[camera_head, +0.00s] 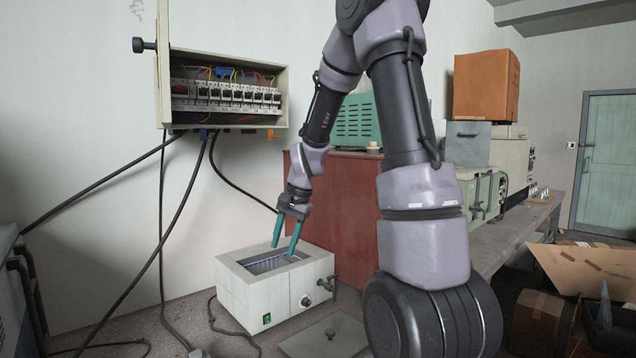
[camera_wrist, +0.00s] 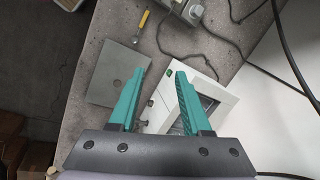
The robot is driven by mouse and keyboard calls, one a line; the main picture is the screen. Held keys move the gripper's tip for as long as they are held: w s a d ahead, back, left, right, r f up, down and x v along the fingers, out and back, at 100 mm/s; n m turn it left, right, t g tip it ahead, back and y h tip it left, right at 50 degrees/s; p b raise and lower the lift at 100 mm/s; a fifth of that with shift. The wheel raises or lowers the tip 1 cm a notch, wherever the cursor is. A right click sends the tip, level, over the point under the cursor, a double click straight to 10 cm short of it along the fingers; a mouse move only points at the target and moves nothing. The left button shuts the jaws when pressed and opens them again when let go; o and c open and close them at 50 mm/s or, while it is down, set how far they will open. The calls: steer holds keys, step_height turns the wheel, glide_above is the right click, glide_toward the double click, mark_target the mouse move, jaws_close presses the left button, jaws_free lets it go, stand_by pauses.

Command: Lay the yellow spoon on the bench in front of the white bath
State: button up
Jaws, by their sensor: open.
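The white bath (camera_head: 248,296) is a box with an open basin in its top, a tap on its right side and a green switch on its front. It also shows in the wrist view (camera_wrist: 226,97), partly behind my fingers. My gripper (camera_head: 283,249) points down over the basin, with its teal fingers apart and nothing between them; the wrist view shows it too (camera_wrist: 162,72). A small yellow-handled thing, likely the yellow spoon (camera_wrist: 144,19), lies on the bench at the top of the wrist view, apart from my gripper. I cannot make it out in the head view.
Cables (camera_wrist: 222,38) run over the bench. An open fuse box (camera_head: 225,92) hangs above; a red cabinet (camera_head: 340,205) stands behind.

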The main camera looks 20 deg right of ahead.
steer(key=s+r+n+t, duration=0.5)
steer(key=s+r, duration=1.4)
steer(key=s, duration=0.2)
steer(key=shift+s+d+h, duration=0.15)
steer(key=shift+s+h, duration=0.15)
steer(key=shift+h, duration=0.1)
steer(key=shift+r, duration=0.1)
